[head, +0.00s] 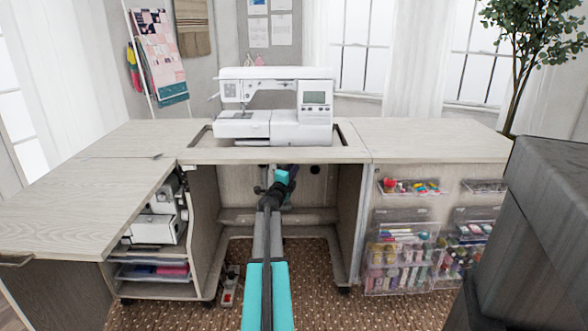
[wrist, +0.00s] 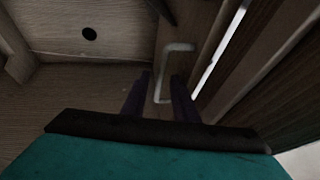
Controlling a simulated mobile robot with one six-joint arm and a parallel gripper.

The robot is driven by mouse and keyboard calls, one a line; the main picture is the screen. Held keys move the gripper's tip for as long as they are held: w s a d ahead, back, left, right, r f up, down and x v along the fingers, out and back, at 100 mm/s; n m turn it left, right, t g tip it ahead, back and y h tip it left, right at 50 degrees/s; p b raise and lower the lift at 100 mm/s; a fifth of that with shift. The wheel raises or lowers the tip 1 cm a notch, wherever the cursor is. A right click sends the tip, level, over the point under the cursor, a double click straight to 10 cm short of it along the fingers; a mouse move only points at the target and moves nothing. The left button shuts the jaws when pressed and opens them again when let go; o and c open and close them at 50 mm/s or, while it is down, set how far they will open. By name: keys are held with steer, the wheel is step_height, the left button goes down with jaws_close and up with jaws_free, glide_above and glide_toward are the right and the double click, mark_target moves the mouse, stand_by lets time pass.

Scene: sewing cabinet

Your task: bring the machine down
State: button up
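The white sewing machine (head: 275,105) stands upright in the cabinet's top opening (head: 345,143), with its base about level with the tabletop. My arm reaches into the knee space below it. My gripper (head: 291,169) is under the machine there, partly hidden by my wrist. In the wrist view, my gripper (wrist: 158,82) has its two dark fingers apart. A pale C-shaped bar handle (wrist: 178,46) lies just ahead of them, and its lower part runs between the fingers. I cannot tell whether the fingers touch it.
Cabinet side walls (head: 204,210) flank the knee space. A second white machine (head: 155,225) sits on the left shelf, and clear drawers (head: 400,265) of supplies hang at right. A foot pedal (head: 229,290) lies on the carpet. A dark block (head: 540,230) stands at front right.

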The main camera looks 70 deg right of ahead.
steer(key=shift+d+r, duration=0.1)
steer(key=shift+d, duration=0.1)
steer(key=shift+c, duration=0.3)
jaws_close()
stand_by(1.1)
